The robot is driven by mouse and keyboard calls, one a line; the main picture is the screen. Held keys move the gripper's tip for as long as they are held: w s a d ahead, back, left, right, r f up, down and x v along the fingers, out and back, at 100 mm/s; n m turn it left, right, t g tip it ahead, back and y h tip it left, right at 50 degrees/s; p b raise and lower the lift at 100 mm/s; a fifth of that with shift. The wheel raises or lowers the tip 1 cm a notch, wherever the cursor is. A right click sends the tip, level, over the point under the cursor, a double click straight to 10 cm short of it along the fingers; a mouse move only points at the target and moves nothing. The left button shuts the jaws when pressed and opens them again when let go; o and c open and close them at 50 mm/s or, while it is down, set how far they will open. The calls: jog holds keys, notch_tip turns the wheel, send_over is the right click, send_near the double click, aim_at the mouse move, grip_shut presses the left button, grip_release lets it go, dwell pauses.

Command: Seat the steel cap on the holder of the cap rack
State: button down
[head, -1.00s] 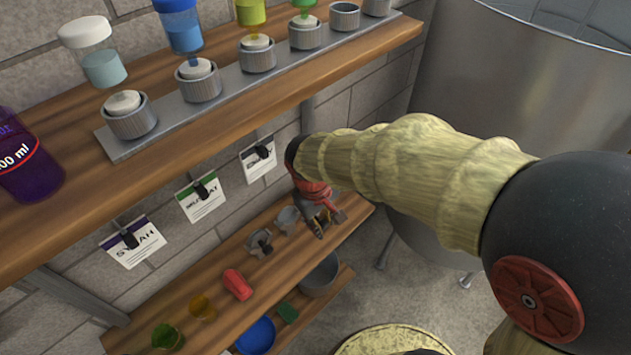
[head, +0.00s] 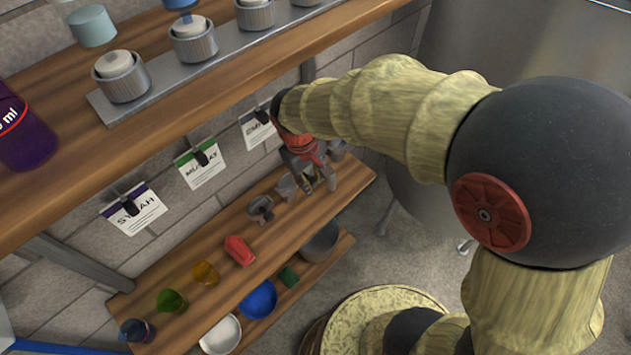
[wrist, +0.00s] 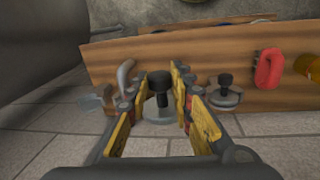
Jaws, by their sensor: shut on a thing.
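In the wrist view a steel cap (wrist: 158,112) with a black knob sits between the yellow-padded fingers of my gripper (wrist: 166,92), which is shut on it. In the head view my gripper (head: 318,182) is low over the right part of the lower shelf (head: 215,285). The held cap is hard to make out there. The cap rack is probably the grey rail (head: 180,92) on the upper shelf, with a row of round ribbed holders (head: 122,85). White-topped pieces stand in the nearer holders. The rail's far end is out of frame.
A similar grey piece with a black knob (wrist: 225,95) stands beside my gripper. A red piece (head: 240,250), an amber cup (head: 206,273) and a green cup (head: 171,301) stand further left. The upper shelf (head: 150,140) overhangs. A large steel tank (head: 500,45) stands at right.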

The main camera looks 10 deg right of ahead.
jog(key=shift+w+a+f+b, duration=0.75)
jog(key=shift+w+a, duration=0.95)
jog(key=shift+w, duration=0.85)
notch_tip(320, 180, down, 9)
jog(key=b, duration=0.5)
jog(key=shift+f+b, duration=0.3)
jog(key=shift+f, duration=0.25)
dwell(0.4)
jog(key=c, duration=1.5)
grip_release()
jog(key=r, duration=0.4)
jog(key=a+r, duration=0.1)
jog(key=r, duration=0.3)
jog(key=s+r, duration=0.1)
jog(key=r, duration=0.3)
jog(key=shift+a, duration=0.25)
